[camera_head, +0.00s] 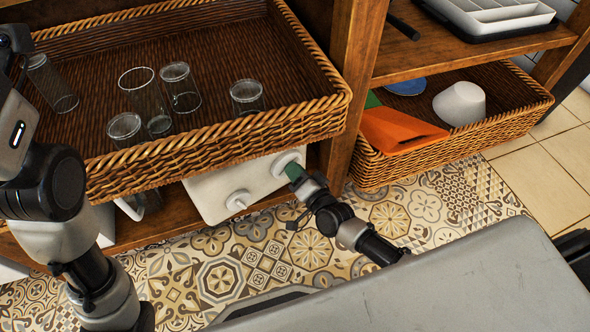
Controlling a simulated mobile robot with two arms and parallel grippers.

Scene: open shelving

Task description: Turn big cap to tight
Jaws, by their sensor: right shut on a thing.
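A white container (215,191) sits low under the wicker basket, at the lower shelf. Its front face carries a big white round cap (284,161) at the upper right and a small white cap (239,201) at the lower left. My right gripper (296,172) reaches up to the big cap from the lower right and is shut on it. A green part shows at its fingertips, and the fingers hide part of the cap. My left arm stands at the left edge, and I do not see its gripper.
A wicker basket (222,137) with several clear glasses overhangs the container. Another basket (510,117) at the right holds an orange object (398,131) and a white cup (460,104). A wooden post (354,75) stands between them. Patterned floor lies in front.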

